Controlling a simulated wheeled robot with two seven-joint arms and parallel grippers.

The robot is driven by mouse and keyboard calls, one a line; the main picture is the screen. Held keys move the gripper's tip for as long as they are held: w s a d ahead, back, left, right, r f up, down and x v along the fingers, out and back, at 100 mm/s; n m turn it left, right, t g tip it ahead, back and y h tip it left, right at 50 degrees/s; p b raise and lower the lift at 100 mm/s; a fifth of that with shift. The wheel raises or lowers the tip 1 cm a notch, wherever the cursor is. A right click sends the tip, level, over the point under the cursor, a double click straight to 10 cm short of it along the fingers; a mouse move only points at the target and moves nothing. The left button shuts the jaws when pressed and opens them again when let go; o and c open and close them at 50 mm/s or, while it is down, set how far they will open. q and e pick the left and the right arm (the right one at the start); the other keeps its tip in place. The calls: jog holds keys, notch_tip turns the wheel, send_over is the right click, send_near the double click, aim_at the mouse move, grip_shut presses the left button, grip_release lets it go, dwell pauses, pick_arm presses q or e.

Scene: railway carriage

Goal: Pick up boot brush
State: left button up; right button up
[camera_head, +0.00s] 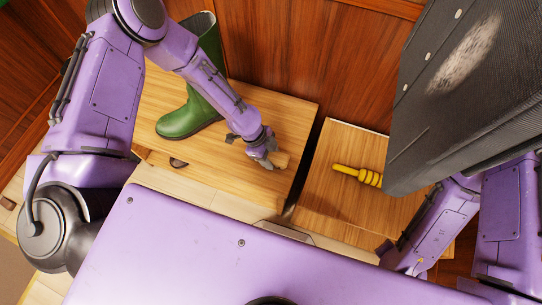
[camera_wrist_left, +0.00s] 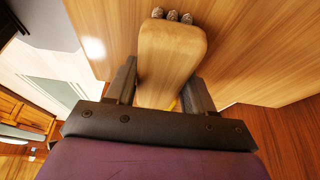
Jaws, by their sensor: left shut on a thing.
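The boot brush (camera_head: 281,159) is a small pale wooden block above the left wooden bench. My left gripper (camera_head: 264,158) is shut on it. In the left wrist view the brush's wooden body (camera_wrist_left: 171,60) sits between the two fingers of my left gripper (camera_wrist_left: 165,95), with dark bristle tufts showing at its far end. The bench surface is close behind it; I cannot tell whether the brush still touches it. My right arm shows at the right, but its gripper is not visible.
A green rubber boot (camera_head: 190,112) stands on the left bench (camera_head: 235,100), left of my left gripper. A yellow-handled tool (camera_head: 357,174) lies on the right bench (camera_head: 330,205), past a dark gap. A dark buttoned coat (camera_head: 450,110) fills the upper right.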

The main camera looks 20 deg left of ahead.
aim_at(274, 158)
pick_arm(q)
jog(key=shift+r, duration=0.65)
jog(key=r, duration=0.2)
jog(key=r+p, duration=0.1)
jog(key=shift+s+a+r, duration=0.25)
jog(key=shift+s+r, duration=0.1)
jog(key=shift+r, duration=0.05)
jog(key=s+a+r+p, duration=0.1)
jog(key=s+a+r, duration=0.6)
jog(key=s, duration=0.4)
jog(key=shift+s+r+p, duration=0.15)
jog(key=shift+r+p, duration=0.25)
jog(key=shift+r, duration=0.3)
